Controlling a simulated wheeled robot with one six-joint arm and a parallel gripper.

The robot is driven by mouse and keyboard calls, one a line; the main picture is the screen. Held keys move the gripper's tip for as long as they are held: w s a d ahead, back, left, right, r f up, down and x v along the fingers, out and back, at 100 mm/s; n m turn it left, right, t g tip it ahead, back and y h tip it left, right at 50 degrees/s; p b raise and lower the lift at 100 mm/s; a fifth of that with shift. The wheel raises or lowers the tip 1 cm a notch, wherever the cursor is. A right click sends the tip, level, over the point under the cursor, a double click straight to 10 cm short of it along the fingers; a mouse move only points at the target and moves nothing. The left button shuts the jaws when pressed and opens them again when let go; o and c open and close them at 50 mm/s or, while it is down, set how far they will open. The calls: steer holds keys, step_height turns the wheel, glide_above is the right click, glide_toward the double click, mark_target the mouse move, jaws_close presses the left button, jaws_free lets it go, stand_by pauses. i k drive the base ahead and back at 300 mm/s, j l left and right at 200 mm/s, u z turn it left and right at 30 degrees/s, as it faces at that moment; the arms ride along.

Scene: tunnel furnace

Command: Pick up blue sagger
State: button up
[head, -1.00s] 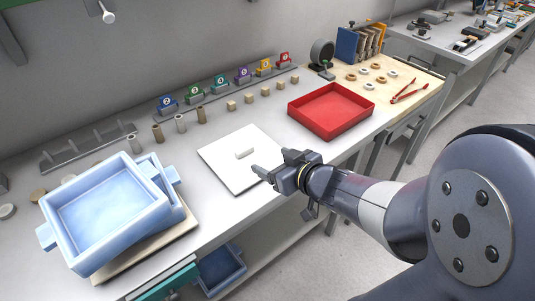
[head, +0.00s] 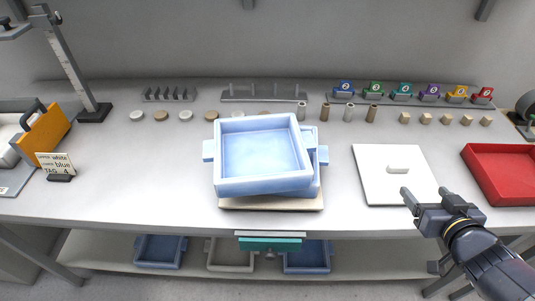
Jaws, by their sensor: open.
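A light blue sagger (head: 262,187), an open square box with side lugs, sits on the bench in the middle of the head view. It is stacked a little askew on another light blue sagger (head: 318,172), which shows at its right side. Both rest on a pale board (head: 270,204). My gripper (head: 407,203) is to the right of the saggers, apart from them, over the near edge of a white plate (head: 382,178). Its fingers are open with nothing between them.
A red tray (head: 503,188) is at the right. Two more blue saggers (head: 159,252) (head: 307,257) and a grey one (head: 230,255) are on the lower shelf. Numbered tags (head: 403,91), small cylinders and discs line the back. A card (head: 54,164) reads "white", "blue", "TAG 4". Bench left of the saggers is clear.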

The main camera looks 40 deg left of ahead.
mark_target(252, 155)
steer(key=i+l+u, duration=0.15)
steer(key=u, duration=0.3)
steer(key=i+l+u, duration=0.1)
steer(key=l+u, duration=0.15)
steer(key=u, duration=0.15)
steer(key=i+l+u, duration=0.1)
steer(key=u, duration=0.35)
steer(key=l, duration=0.1)
